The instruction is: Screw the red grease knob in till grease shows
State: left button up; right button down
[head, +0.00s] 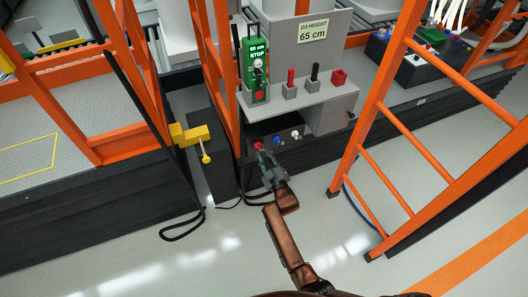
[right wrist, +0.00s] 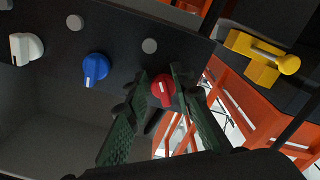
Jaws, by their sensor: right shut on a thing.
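The red grease knob (head: 258,146) is at the left end of a row of knobs on the dark panel under the grey control shelf. In the right wrist view the red knob (right wrist: 162,90) sits between two dark green fingers, its white mark line facing the camera. My right gripper (head: 264,157) reaches up to the panel from below and is shut on this knob. The fingers hide part of the knob's sides. My left gripper is not in view.
A blue knob (right wrist: 95,68) and a white knob (right wrist: 26,48) are beside the red one. A yellow lever valve (head: 190,135) stands to the left. An orange ladder (head: 410,150) rises to the right. A green STOP pendant (head: 256,70) is above the panel. The floor in front is clear.

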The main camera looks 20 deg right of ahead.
aim_at(257, 148)
jog(key=m+p, duration=0.2)
jog(key=m, duration=0.4)
jog(key=a+m+p, duration=0.1)
jog(key=m+p, duration=0.1)
jog(key=m, duration=0.4)
jog(key=a+m+p, duration=0.1)
jog(key=m+p, duration=0.1)
jog(key=m, duration=0.5)
jog(key=shift+a+r, duration=0.25)
jog(key=shift+r, duration=0.05)
jog(key=m, duration=0.4)
jog(key=r+m, duration=0.1)
jog(key=m, duration=0.1)
jog(key=shift+s+a+m, duration=0.1)
jog(key=shift+m, duration=0.2)
jog(key=m, duration=0.6)
jog(key=shift+r, duration=0.35)
jog(key=m, duration=0.3)
jog(key=shift+d+r+m, duration=0.25)
jog(key=shift+d+m, duration=0.1)
jog(key=shift+m, duration=0.05)
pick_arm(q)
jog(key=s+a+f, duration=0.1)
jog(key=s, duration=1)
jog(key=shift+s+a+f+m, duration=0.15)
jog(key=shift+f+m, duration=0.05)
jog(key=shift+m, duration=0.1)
pick_arm(e)
jog(key=shift+d+m, duration=0.2)
jog(key=shift+m, duration=1.1)
